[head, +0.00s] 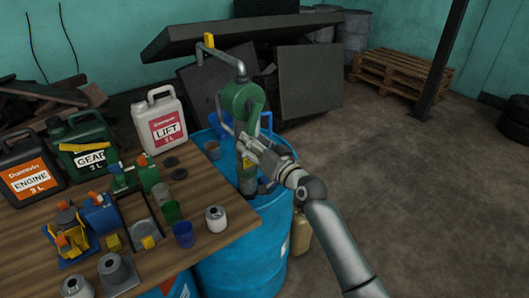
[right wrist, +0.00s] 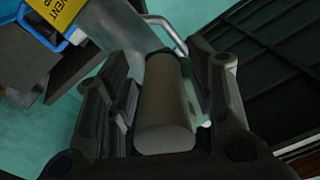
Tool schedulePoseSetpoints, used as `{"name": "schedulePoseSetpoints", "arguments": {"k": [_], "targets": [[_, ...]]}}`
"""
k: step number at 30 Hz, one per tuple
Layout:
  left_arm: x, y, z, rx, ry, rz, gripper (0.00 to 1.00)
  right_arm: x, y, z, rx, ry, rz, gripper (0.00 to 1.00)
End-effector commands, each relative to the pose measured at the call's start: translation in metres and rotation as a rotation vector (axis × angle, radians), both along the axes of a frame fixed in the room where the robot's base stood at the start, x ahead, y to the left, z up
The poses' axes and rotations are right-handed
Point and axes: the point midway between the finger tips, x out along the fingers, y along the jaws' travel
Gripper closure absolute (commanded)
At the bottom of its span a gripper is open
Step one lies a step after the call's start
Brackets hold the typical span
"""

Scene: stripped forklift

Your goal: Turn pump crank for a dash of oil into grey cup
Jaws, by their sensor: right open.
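The green rotary pump (head: 243,100) stands on top of the blue drum (head: 235,255). A grey pipe (head: 224,57) with a yellow piece leads from it up and to the left. A small greyish cup (head: 162,193) stands on the workbench left of the drum, at the back of a row of cups. My right gripper (head: 252,152) is beside the pump, just in front of its body. In the right wrist view a dull brown-grey cylinder (right wrist: 165,105), seemingly the crank's grip, lies between the open fingers; contact cannot be told. My left gripper is out of view.
Green (head: 171,212) and blue (head: 184,234) cups stand near the grey one, with a white-grey can (head: 216,219) beside them. Engine, gear and LIFT (head: 165,125) jugs line the workbench (head: 210,255). Dark panels (head: 310,82) lean behind the drum.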

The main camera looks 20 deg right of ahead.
Motion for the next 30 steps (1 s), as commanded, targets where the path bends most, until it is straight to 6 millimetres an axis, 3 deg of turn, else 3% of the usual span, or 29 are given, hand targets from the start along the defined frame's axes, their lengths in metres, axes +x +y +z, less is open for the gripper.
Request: {"name": "schedulePoseSetpoints", "arguments": {"k": [16,22,30], "targets": [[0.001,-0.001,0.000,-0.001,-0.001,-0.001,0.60,-0.091,-0.035,-0.002,-0.003,0.003,-0.001,0.50],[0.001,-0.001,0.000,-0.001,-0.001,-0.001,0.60,-0.106,-0.040,-0.001,0.000,0.002,-0.002,0.50],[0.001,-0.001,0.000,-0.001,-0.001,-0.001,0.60,-0.108,-0.041,-0.001,0.001,0.001,-0.002,0.50]]}}
